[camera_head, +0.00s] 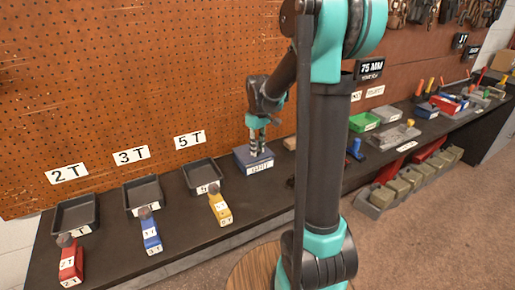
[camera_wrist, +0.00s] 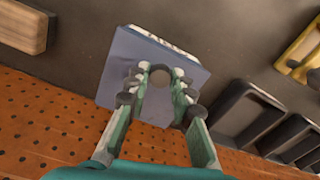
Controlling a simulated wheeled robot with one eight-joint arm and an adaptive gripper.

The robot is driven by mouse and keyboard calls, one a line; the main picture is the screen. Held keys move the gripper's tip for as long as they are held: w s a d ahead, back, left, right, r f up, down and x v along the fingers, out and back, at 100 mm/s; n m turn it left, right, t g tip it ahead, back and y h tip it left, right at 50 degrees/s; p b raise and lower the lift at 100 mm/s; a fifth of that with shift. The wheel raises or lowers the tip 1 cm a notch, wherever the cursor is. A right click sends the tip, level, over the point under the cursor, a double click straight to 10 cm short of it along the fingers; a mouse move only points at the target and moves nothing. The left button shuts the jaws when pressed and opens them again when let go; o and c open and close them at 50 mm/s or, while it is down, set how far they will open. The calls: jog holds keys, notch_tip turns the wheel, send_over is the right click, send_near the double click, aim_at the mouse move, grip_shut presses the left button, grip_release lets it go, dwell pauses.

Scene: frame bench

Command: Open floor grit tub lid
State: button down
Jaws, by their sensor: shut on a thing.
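The grit tub (camera_head: 259,167) is a small blue-grey box with a white label on its front. It stands on the dark bench against the pegboard, not on the floor. My gripper (camera_head: 257,151) reaches down onto its top from above. In the wrist view the flat blue-grey lid (camera_wrist: 185,60) fills the middle, with a dark round knob (camera_wrist: 160,75) at its centre. My gripper (camera_wrist: 159,88) is shut on the knob, one finger on each side. The lid looks seated on the tub; any gap under it is hidden.
Black trays (camera_head: 203,174) under the 2T, 3T and 5T signs stand to the left, with red, blue and yellow blocks before them. A wooden block (camera_wrist: 22,25) lies beside the tub. A green bin (camera_head: 364,122) stands further right.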

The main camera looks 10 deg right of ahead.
jog(key=shift+w+a+r, duration=0.2)
jog(key=shift+w+r, duration=0.35)
jog(key=shift+r, duration=0.35)
jog(key=w+r, duration=0.1)
jog(key=w, duration=0.1)
jog(key=w+a+r, duration=0.1)
jog(key=w+r, duration=0.1)
jog(key=shift+a+r, duration=0.15)
jog(key=shift+r, duration=0.15)
jog(key=shift+w+a+r, duration=0.15)
jog(key=shift+w, duration=0.35)
jog(key=shift+w+a+r, duration=0.1)
jog(key=shift+w+r, duration=0.1)
jog(key=shift+w, duration=0.35)
jog(key=shift+w+a+r, duration=0.15)
jog(key=shift+w, duration=0.35)
jog(key=c, duration=2)
grip_release()
jog(key=shift+d, duration=0.15)
jog(key=o, duration=0.7)
jog(key=shift+s, duration=0.15)
